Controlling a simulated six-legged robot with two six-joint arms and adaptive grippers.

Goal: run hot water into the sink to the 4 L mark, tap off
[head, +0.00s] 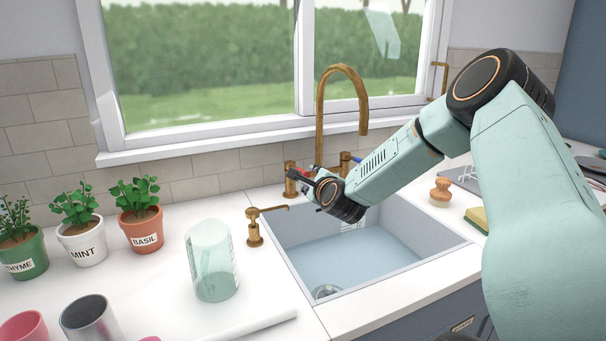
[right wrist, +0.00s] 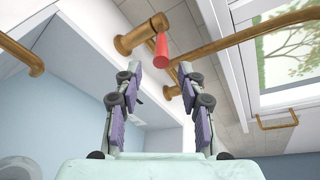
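The sink (head: 440,243) holds pale blue water (head: 350,255). Small marks (head: 352,225) show on its back wall, too small to read and partly behind my right arm. The brass tap (head: 320,115) arches over the sink, and no stream shows below its spout. The hot handle, red-tipped (right wrist: 161,48), is on the tap's left side; a blue-tipped handle (head: 357,159) is on the right. My right gripper (right wrist: 160,72) is open and empty, its fingertips just short of the red tip, which lies between and beyond them. My left gripper is out of view.
A brass soap dispenser (head: 254,232) and a clear greenish jug (head: 213,265) stand left of the sink. Potted herbs (head: 139,212) line the wall. A brush (head: 440,192) and sponge (head: 478,218) lie to the right. The window (head: 220,75) is behind the tap.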

